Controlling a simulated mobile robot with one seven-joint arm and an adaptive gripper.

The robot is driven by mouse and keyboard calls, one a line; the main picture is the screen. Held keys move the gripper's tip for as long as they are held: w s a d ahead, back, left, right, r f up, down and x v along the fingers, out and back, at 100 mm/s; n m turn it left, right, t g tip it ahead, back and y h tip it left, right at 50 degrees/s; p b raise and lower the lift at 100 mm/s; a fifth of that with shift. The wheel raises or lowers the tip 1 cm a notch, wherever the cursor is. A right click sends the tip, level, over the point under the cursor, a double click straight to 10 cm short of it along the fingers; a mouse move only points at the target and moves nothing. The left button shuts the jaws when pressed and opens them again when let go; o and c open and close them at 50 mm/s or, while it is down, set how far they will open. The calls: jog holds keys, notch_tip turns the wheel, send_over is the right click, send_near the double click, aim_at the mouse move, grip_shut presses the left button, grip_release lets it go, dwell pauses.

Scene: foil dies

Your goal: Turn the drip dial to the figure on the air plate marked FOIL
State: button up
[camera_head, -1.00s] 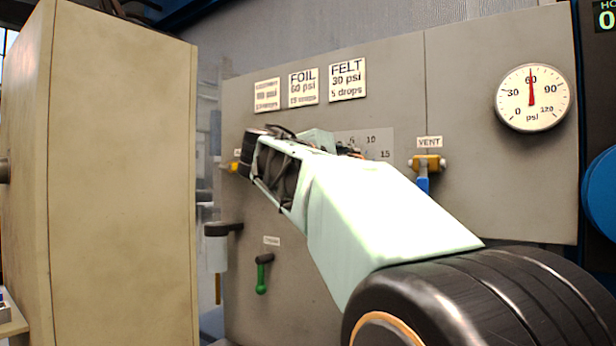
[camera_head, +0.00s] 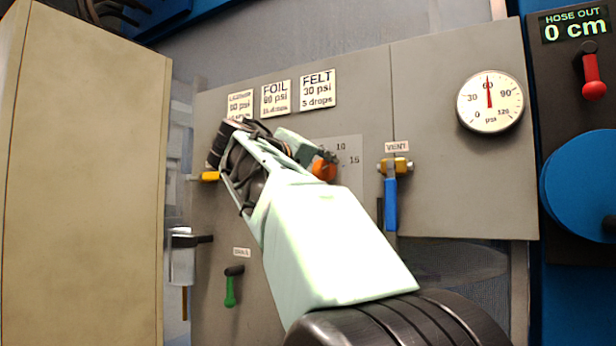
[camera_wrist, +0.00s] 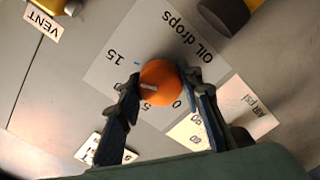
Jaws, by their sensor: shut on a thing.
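The drip dial is an orange round knob (camera_wrist: 160,84) on a pale plate marked OIL drops (camera_wrist: 128,30). My gripper (camera_wrist: 160,88) is shut on it, one finger on each side. The knob's white line points left in the wrist view, toward the left finger. In the head view the orange dial (camera_head: 323,170) shows beside my gripper (camera_head: 316,162). The FOIL plate (camera_head: 276,97) reads 60 psi, with a drops figure too blurred to read surely.
A FELT plate (camera_head: 318,90) and another plate (camera_head: 240,106) flank it. The pressure gauge (camera_head: 490,100) points near 60. A blue-handled VENT valve (camera_head: 391,195) stands right of the dial. A green lever (camera_head: 231,286) is below left. A beige cabinet (camera_head: 80,180) fills the left.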

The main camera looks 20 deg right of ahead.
jog(key=shift+m, duration=0.3)
dwell(0.4)
jog(key=o, duration=1.2)
jog(key=v, duration=1.2)
